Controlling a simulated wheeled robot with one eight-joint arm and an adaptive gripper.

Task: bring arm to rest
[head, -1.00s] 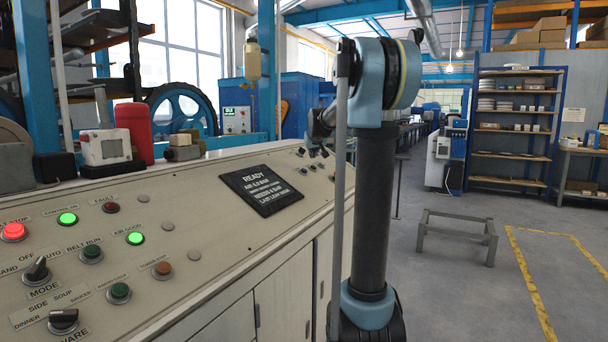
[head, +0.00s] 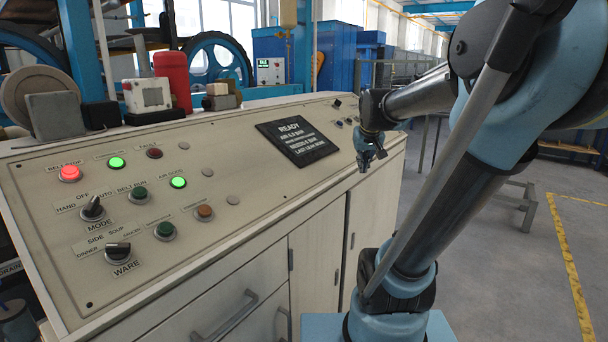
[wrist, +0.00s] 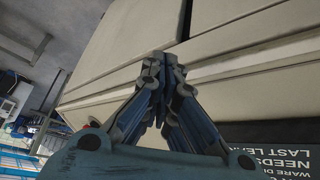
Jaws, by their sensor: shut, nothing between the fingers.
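My gripper (head: 369,160) is just off the right end of the control console (head: 240,200), near its top edge. In the wrist view my gripper (wrist: 163,62) has its fingers together with nothing between them. The console's pale edge runs behind the fingertips there. My arm is bent, with its upper links at the right of the head view. The gap between gripper and console is hard to judge.
The console carries a dark display (head: 298,142) reading READY, a lit red button (head: 69,173), green lamps and the MODE (head: 93,208) and WARE (head: 118,252) knobs. A red cylinder (head: 173,80) stands behind. Open floor with a yellow line (head: 572,265) lies right.

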